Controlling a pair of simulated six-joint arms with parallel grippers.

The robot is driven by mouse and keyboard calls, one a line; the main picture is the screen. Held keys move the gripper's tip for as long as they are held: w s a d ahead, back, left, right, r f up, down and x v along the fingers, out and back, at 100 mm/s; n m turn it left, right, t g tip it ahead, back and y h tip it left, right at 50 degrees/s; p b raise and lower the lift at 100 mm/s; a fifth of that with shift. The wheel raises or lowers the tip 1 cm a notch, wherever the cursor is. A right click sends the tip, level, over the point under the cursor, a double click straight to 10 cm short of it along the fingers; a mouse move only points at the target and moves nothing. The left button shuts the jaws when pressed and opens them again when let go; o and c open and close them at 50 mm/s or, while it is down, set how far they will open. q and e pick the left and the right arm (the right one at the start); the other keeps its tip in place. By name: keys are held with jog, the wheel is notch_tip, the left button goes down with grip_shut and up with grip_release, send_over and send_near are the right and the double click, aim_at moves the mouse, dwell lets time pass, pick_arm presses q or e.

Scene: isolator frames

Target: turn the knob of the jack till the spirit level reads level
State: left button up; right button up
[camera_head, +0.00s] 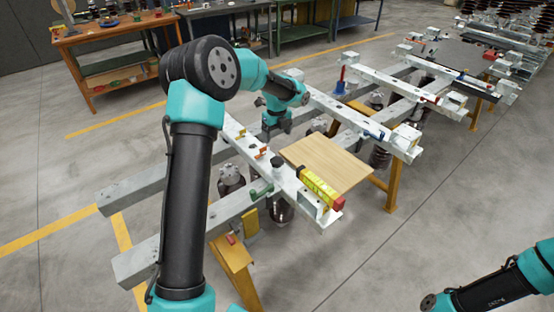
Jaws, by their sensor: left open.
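A yellow spirit level (320,187) with a red end lies on the near end of a pale steel beam, at the edge of a wooden board (335,160). Its bubble is too small to read. A small black knob (277,162) stands on the same beam, left of the level; I take it for the jack's knob.
Pale steel rails (150,188) on yellow trestles (236,268) carry the frame. Small orange and green clamps sit along the beam. A second frame (440,85) stands at the right. Workbenches (120,28) line the back.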

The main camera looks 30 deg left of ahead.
aim_at(277, 160)
pick_arm(q)
notch_tip(277, 160, down, 13)
dwell(0.4)
jog(key=c, duration=0.9)
